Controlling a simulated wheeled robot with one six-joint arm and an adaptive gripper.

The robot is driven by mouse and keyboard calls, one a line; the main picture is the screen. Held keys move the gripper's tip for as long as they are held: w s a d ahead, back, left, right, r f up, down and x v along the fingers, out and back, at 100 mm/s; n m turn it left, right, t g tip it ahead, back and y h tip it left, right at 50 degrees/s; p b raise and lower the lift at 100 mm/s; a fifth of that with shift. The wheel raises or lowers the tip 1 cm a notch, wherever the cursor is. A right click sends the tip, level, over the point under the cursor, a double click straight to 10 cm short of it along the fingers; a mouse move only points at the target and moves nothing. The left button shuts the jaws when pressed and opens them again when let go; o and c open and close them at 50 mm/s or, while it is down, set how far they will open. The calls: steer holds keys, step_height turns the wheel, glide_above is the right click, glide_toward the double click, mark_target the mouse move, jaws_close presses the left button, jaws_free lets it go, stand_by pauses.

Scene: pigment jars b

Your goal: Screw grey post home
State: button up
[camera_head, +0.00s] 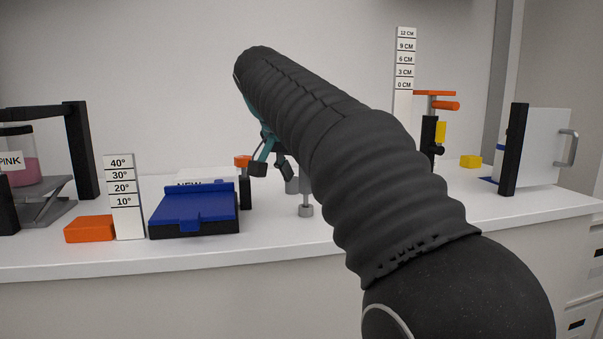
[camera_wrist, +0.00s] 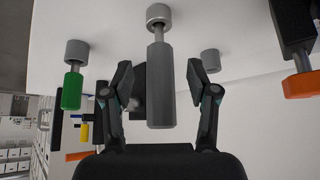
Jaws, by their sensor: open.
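The grey post (camera_wrist: 161,90) shows in the wrist view between the two fingers of my gripper (camera_wrist: 158,80). A thinner metal neck shows between its thick body and a round grey base (camera_wrist: 159,13) on the counter. A gap shows between the post and each finger pad, so my gripper is open around it without visible contact. In the head view, my gripper (camera_head: 272,164) is partly behind my arm, and a grey round base (camera_head: 306,211) with a thin stem stands on the counter just right of it. My arm hides part of that area.
In the wrist view, a green post (camera_wrist: 72,90) on a grey base is at left, and another grey base (camera_wrist: 210,59) is at right. In the head view, a blue-lidded box (camera_head: 195,210), an angle-marked board (camera_head: 124,197) and an orange block (camera_head: 90,229) stand left.

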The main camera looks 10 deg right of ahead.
steer(key=v, duration=1.1)
steer(key=s+d+f+n+y, duration=0.1)
steer(key=s+d+f+n, duration=0.1)
steer(key=s+f, duration=0.6)
steer(key=s+d+f+n+y, duration=0.1)
steer(key=s+f, duration=0.7)
steer(key=f, duration=0.8)
steer(key=s+d+f+n+y, duration=0.2)
steer(key=s+f+n, duration=0.3)
steer(key=s+f, duration=0.3)
step_height(320, 180, down, 5)
steer(key=shift+s+d+r+t+y, duration=0.15)
steer(key=shift+s+d+t+y, duration=0.15)
